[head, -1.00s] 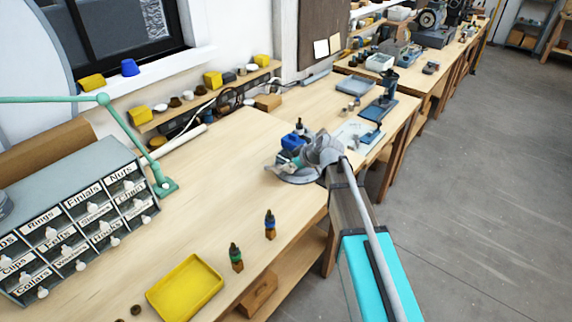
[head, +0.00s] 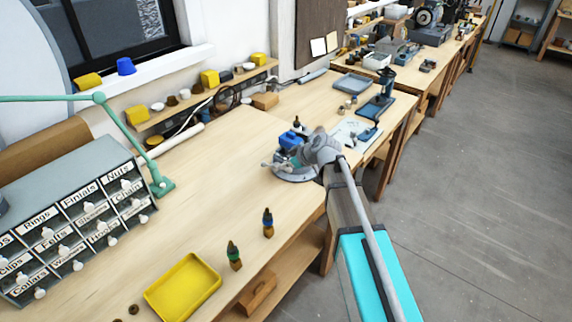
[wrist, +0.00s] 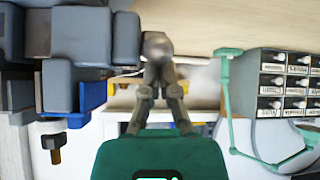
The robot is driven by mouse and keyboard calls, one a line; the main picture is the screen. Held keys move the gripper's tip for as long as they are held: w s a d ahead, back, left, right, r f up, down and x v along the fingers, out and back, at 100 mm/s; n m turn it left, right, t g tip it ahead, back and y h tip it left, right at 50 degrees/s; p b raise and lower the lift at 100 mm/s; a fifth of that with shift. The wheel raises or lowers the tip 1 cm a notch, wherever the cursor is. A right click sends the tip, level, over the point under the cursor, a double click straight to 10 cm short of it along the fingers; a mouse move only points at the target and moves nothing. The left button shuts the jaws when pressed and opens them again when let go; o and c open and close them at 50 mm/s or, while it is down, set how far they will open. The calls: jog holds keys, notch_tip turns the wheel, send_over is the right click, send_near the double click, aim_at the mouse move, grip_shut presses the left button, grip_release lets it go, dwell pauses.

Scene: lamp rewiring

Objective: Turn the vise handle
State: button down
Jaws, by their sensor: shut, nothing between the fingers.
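The vise (head: 290,139) has a blue body on a round grey base at the bench's front edge. In the wrist view its grey and blue blocks (wrist: 82,38) hang upside down at left, beside a rounded grey screw end (wrist: 156,45). My gripper (wrist: 157,70) is shut and empty, its fingertips meeting at or very close to that screw end; I cannot tell whether they touch. In the head view a thin light handle (head: 268,164) shows at the vise's left side. My wrist hides much of the vise's front there.
A labelled drawer cabinet (head: 75,222) and a green lamp arm (head: 128,135) are at left. A blue stand (head: 378,103) stands beyond the vise. The bench middle is clear.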

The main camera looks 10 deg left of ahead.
jog(key=a+r+p+v, duration=0.1)
jog(key=p+v, duration=0.6)
jog(key=v, duration=0.2)
jog(key=shift+r, duration=0.25)
jog(key=shift+a, duration=0.1)
dwell(0.5)
jog(key=s+d+f+m+g+h+b, duration=0.1)
jog(key=s+d+f+m+g+h, duration=0.1)
jog(key=s+d+f+m+h, duration=0.2)
jog(key=s+d+f+m+g+h+b, duration=0.1)
jog(key=s+d+f+m+h, duration=0.3)
jog(key=s+d+m, duration=0.5)
jog(key=s+d+f+g, duration=0.1)
jog(key=s+d, duration=0.3)
jog(key=d, duration=0.4)
jog(key=shift+s+m+b, duration=0.25)
jog(key=shift+m+b, duration=0.05)
jog(key=shift+b, duration=0.1)
dwell(0.8)
